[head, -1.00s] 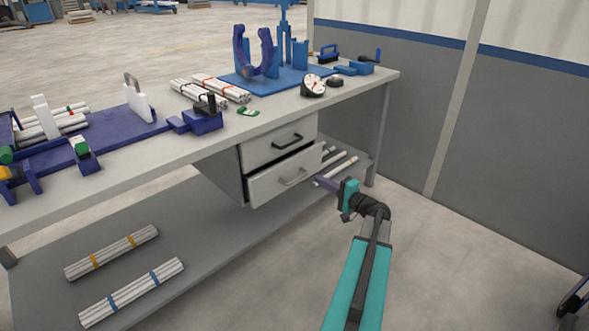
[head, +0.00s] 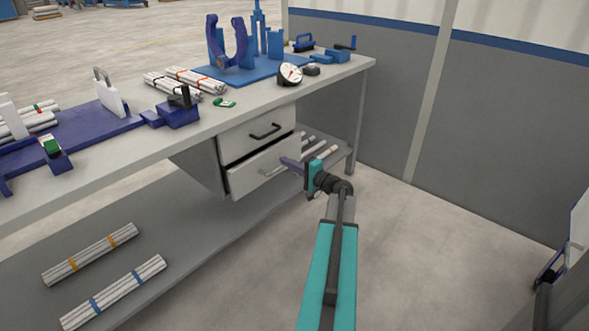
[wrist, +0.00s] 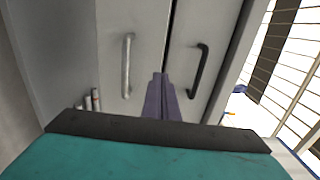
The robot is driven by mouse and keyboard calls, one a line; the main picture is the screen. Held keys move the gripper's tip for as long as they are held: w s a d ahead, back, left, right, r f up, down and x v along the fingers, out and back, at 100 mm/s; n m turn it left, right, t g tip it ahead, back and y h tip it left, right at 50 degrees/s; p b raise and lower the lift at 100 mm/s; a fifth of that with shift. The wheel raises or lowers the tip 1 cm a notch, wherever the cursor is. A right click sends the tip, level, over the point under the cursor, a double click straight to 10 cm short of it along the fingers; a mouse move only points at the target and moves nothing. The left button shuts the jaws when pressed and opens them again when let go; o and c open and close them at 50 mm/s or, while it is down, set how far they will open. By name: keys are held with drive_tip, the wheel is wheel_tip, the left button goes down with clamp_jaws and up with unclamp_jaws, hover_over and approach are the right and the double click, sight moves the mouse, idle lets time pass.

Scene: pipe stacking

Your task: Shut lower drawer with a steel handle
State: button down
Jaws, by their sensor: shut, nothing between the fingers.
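The lower drawer (head: 250,177) has a light grey front and a steel handle (head: 272,171). Its front stands out a little past the upper drawer, so it is partly open. In the wrist view, the steel handle (wrist: 127,65) is upright on the left drawer front (wrist: 145,25). My gripper (head: 284,161) is shut and empty, its purple fingers at the right part of the lower drawer front, near the handle. In the wrist view, the fingertips (wrist: 160,76) lie between the two handles, near the seam. I cannot tell whether they touch the front.
The upper drawer (head: 243,140) with a black handle (head: 265,131) looks shut. The workbench top (head: 235,118) above carries pipe bundles, a gauge (head: 290,74) and blue fixtures. The floor (head: 420,250) to the right is clear.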

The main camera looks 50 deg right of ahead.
sight(268, 152)
drive_tip(key=w, duration=0.5)
drive_tip(key=w+b, duration=0.1)
drive_tip(key=w, duration=0.1)
drive_tip(key=shift+w+d, duration=0.15)
drive_tip(key=shift+d, duration=0.1)
drive_tip(key=shift+d, duration=0.1)
